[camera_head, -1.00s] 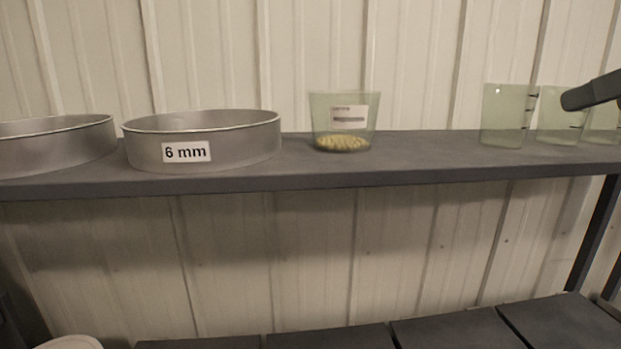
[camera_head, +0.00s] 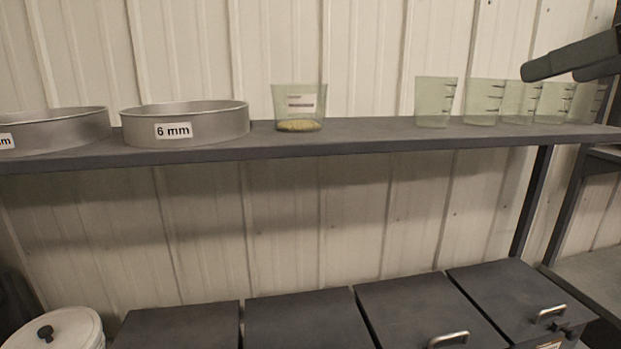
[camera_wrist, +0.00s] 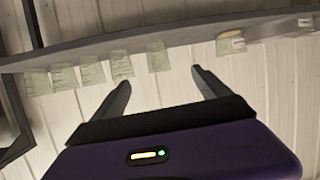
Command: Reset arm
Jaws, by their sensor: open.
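My gripper (camera_wrist: 163,88) shows in the wrist view with its two dark fingers spread apart and nothing between them. In the head view part of my gripper (camera_head: 570,62) reaches in at the upper right, above the right end of the shelf and the clear cups there. It is apart from the shelf and cups.
A dark shelf (camera_head: 350,137) holds two metal sieves, one labelled 6 mm (camera_head: 190,125), a labelled cup with seeds (camera_head: 299,108) and several clear cups (camera_head: 435,102). Below are dark lidded bins (camera_head: 300,325) and a white bucket (camera_head: 70,330). A ribbed wall stands behind.

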